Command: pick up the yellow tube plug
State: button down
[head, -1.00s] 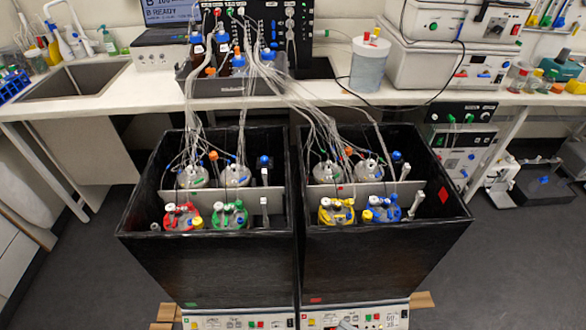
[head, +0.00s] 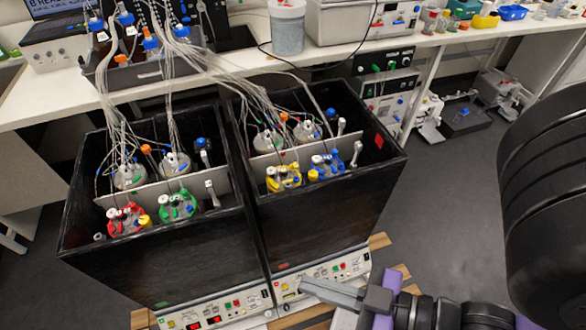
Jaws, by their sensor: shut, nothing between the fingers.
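Two small yellow caps show in the head view, and I cannot tell which is the yellow tube plug. One yellow cap (head: 144,220) sits beside the red-topped bottle (head: 127,220) in the left black box. The other yellow cap (head: 313,175) sits between the yellow-topped bottle (head: 284,178) and the blue-topped bottle (head: 327,165) in the right black box. My gripper (head: 303,285) comes in from the lower right, low in front of the right box's control panel. It is shut and empty, well apart from both caps.
The left black box (head: 165,268) and right black box (head: 325,230) have raised walls around the bottles. A green-topped bottle (head: 178,205) stands in the left box. Many thin tubes run from the bottles to the white bench (head: 60,118).

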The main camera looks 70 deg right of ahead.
aim_at(293, 167)
jog(key=z, duration=0.95)
